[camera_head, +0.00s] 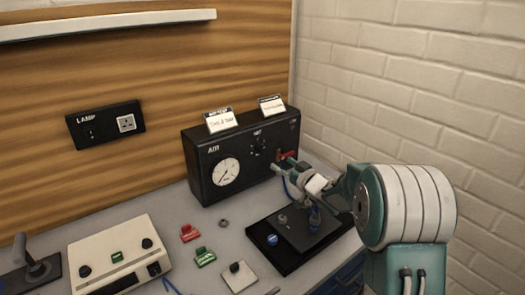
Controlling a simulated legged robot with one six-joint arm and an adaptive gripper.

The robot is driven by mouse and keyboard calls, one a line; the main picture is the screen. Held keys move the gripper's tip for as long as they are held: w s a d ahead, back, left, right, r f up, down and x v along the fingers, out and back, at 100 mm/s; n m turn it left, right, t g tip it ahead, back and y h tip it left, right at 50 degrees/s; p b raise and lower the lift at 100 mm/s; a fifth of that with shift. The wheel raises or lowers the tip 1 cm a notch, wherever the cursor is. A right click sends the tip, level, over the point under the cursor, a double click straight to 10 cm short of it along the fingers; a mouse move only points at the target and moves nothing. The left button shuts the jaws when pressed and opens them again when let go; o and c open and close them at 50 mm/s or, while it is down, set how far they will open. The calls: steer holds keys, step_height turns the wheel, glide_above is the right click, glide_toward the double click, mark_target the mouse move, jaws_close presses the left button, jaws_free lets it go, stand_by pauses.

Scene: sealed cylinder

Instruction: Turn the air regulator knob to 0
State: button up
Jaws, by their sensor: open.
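The black air unit (205,185) stands at the back of the bench against the wood panel. Its front has an "AIR" label, a round white gauge (227,172) and, to the right, a small dark regulator knob (257,148) with marks around it. The knob's setting is too small to read. My gripper (279,169) is open in front of the unit's right part, below and right of the knob. It appears apart from the knob. A red fitting (287,155) on the unit's front is just above my gripper and partly hidden by it.
Two small cards (220,120) stand on the unit. A black plate with a fixture (290,235) lies below my arm. A cream control box (118,255), red and green small parts (190,233) and a joystick (36,265) are at left. A brick wall closes the right.

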mark_target(262, 149)
steer(key=x, duration=1)
steer(key=shift+w+a, duration=0.2)
jaws_close()
